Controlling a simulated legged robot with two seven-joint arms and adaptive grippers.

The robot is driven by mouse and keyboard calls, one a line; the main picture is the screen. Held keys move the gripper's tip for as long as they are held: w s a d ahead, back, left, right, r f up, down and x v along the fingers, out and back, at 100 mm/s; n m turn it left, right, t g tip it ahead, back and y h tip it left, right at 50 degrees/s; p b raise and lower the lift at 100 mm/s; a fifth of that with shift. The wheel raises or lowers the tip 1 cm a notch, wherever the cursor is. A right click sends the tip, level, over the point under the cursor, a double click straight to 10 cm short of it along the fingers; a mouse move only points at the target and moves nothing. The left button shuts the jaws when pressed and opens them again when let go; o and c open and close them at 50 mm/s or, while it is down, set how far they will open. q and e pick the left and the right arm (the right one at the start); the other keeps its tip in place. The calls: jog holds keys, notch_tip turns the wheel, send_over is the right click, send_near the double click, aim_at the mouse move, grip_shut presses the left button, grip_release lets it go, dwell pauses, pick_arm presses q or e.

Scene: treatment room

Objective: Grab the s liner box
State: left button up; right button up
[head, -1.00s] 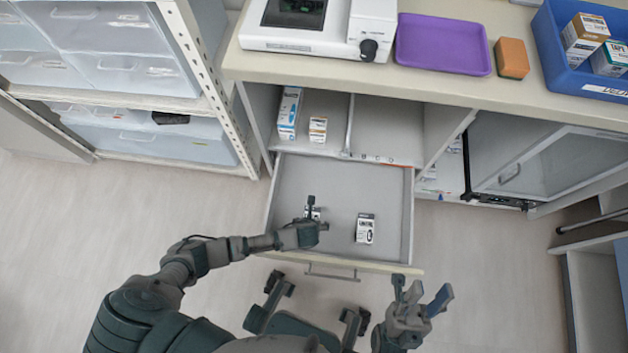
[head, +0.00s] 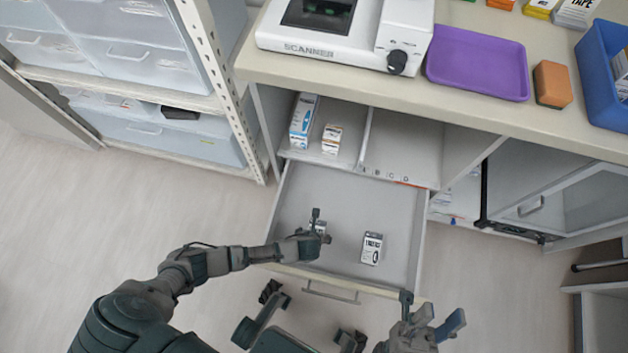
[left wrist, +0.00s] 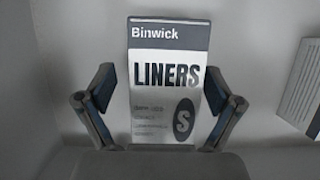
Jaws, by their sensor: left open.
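The S liner box (left wrist: 166,85) stands between the open fingers of my left gripper (left wrist: 160,100) in the left wrist view. It is white with a dark grey top band, the word LINERS and a dark oval with an S. Gaps show between the box and both fingers. In the head view my left gripper (head: 316,229) is over the open drawer (head: 335,190) and hides most of this box (head: 320,226). A second, similar box (head: 371,248) stands to its right in the drawer; its oval letter looks like an O. My right gripper (head: 430,326) is open and empty, in front of the drawer.
The shelf above the drawer holds a blue-white box (head: 303,121) and a small tan-white box (head: 332,139). The counter carries a scanner (head: 345,35), a purple tray (head: 478,62), an orange block (head: 552,84) and a blue bin (head: 603,85). The drawer's back is clear.

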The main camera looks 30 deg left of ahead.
pick_arm(q)
jog(key=shift+d, duration=0.4)
jog(key=shift+a+f, duration=0.1)
jog(key=shift+a, duration=0.2)
jog(key=c, duration=1.2)
jog(key=shift+c, duration=1)
jog(key=shift+d, duration=0.15)
